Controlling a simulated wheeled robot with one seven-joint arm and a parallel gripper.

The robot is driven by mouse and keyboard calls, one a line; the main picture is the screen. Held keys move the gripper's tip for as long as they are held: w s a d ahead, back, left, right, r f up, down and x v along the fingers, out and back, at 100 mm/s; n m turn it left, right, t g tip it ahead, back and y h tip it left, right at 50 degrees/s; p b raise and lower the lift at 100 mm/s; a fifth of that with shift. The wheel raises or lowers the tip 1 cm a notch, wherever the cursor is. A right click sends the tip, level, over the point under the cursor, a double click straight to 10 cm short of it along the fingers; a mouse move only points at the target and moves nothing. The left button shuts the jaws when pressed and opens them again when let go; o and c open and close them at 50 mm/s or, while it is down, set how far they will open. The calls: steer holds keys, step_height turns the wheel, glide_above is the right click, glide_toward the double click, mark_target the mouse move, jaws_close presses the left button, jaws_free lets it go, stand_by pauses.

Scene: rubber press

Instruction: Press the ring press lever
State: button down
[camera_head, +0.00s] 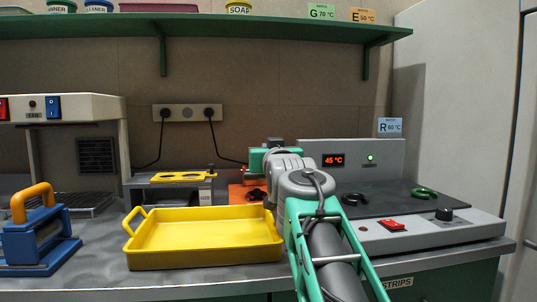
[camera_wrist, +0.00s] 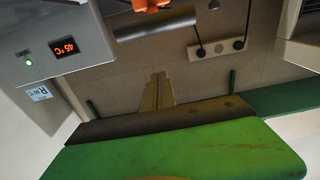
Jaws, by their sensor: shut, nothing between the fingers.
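The ring press appears to be the orange device (camera_head: 236,193) behind the yellow tray, mostly hidden by my arm in the head view. An orange part (camera_wrist: 146,5) shows at the top edge of the wrist view. Just below it is a grey bar (camera_wrist: 155,23), which may be the lever; I cannot tell for sure. My gripper (camera_wrist: 159,76) is shut and empty, its two fingers together. Its fingertips appear below the bar in the wrist picture, with a visible gap; the depth between them is unclear. In the head view the fingers are hidden.
The yellow tray (camera_head: 205,262) stands in front of the press. A heater unit (camera_head: 478,225) with a 45 °C display and a green ring (camera_head: 424,193) is to the right. A blue roller tool (camera_head: 38,240) is at left. A green shelf (camera_head: 200,28) hangs above.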

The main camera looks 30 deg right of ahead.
steer(key=s+a+f, duration=0.3)
steer(key=s, duration=0.5)
steer(key=shift+s+f, duration=0.15)
steer(key=shift+f, duration=0.25)
